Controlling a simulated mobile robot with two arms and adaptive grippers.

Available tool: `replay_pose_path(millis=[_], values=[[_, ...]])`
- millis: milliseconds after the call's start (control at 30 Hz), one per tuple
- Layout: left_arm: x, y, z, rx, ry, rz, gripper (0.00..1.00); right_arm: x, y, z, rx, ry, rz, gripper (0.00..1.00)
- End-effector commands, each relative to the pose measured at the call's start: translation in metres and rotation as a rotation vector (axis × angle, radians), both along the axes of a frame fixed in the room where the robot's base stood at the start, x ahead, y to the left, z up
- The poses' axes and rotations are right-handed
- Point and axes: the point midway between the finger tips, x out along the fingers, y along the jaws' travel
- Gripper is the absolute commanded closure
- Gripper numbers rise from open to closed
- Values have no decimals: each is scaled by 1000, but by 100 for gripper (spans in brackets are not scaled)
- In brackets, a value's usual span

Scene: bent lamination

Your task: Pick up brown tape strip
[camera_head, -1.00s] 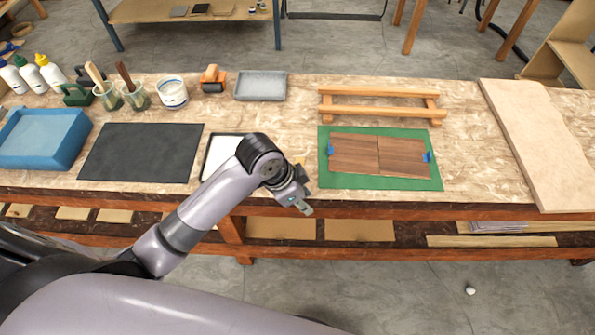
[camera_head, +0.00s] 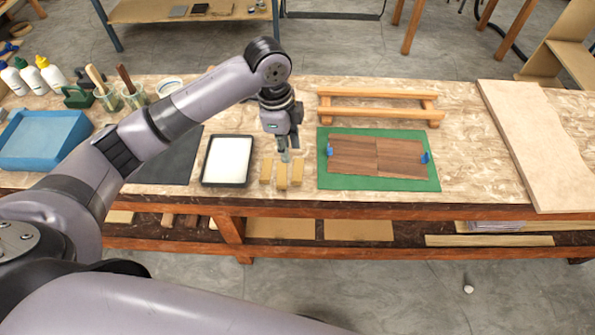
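Three tan-brown tape strips lie side by side near the table's front edge: a left strip (camera_head: 266,171), a middle strip (camera_head: 281,176) and a right strip (camera_head: 297,172). My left gripper (camera_head: 285,156) points down just over the upper end of the middle strip. Its fingertips are small and overlap in this view, so I cannot tell whether they are open or touch the strip. Two brown wood veneer pieces (camera_head: 375,157) lie edge to edge on a green mat (camera_head: 433,184), with blue pieces at their left and right ends. My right gripper is not in view.
A black-rimmed tray (camera_head: 206,178) with a white inside sits left of the strips. A wooden rack (camera_head: 380,111) stands behind the mat. A dark mat (camera_head: 165,168), blue tray (camera_head: 30,163), cups and bottles are further left. A pale board (camera_head: 540,135) lies at right.

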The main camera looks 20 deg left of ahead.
Motion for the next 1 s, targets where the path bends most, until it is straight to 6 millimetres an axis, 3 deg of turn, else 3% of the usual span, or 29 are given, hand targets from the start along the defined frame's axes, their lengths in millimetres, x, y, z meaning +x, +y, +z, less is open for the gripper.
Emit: replay_pose_path(millis=[300, 567, 833, 1000], values=[[0, -8, -60, -1, 1, 2, 74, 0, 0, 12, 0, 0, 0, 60], [0, -10, -79, 0, 1, 1, 74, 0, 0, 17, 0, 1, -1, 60], [-1, -13, -117, 0, 0, 3, 74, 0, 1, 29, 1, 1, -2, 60], [0, -14, -125, -1, -3, 0, 74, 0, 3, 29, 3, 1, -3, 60]])
